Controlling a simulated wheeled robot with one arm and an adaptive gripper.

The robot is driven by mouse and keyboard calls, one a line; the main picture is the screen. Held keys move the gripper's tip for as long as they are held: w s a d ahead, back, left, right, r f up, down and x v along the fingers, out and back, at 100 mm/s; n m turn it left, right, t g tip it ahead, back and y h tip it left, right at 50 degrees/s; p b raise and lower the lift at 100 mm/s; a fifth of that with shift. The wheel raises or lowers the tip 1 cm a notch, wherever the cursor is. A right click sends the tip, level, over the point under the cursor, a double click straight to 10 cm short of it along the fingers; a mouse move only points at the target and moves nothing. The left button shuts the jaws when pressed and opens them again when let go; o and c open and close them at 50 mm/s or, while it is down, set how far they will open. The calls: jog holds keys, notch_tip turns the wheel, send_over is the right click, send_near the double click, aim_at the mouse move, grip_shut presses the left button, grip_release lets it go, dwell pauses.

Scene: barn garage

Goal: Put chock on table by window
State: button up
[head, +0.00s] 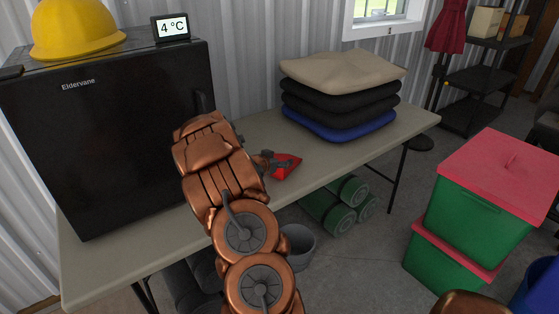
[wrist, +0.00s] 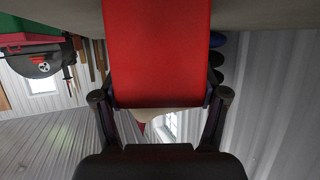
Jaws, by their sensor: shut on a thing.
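The red chock (head: 287,167) is at the middle of the long beige table (head: 335,165), between the black fridge and the stacked cushions. My gripper (head: 268,160) is shut on it. In the wrist view the red chock (wrist: 158,55) fills the middle, between the two dark fingers (wrist: 158,100). The chock is at or just over the tabletop; I cannot tell whether it touches. The window (head: 383,10) is in the wall behind the table's right part. My arm hides some of the table's left part.
A black fridge (head: 110,135) stands on the table's left, with a yellow helmet (head: 75,28) on top. Folded cushions (head: 340,95) are stacked toward the right. Green rolls (head: 335,208) lie below. Green bins with red lids (head: 480,215) stand at right. Tabletop around the chock is clear.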

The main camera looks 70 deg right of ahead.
jog(key=o, duration=1.7)
jog(key=shift+f, duration=0.1)
jog(key=shift+r, duration=0.25)
jog(key=shift+w+a, duration=0.1)
jog(key=shift+a, duration=0.25)
jog(key=v, duration=1.1)
jog(key=shift+a+r, duration=0.1)
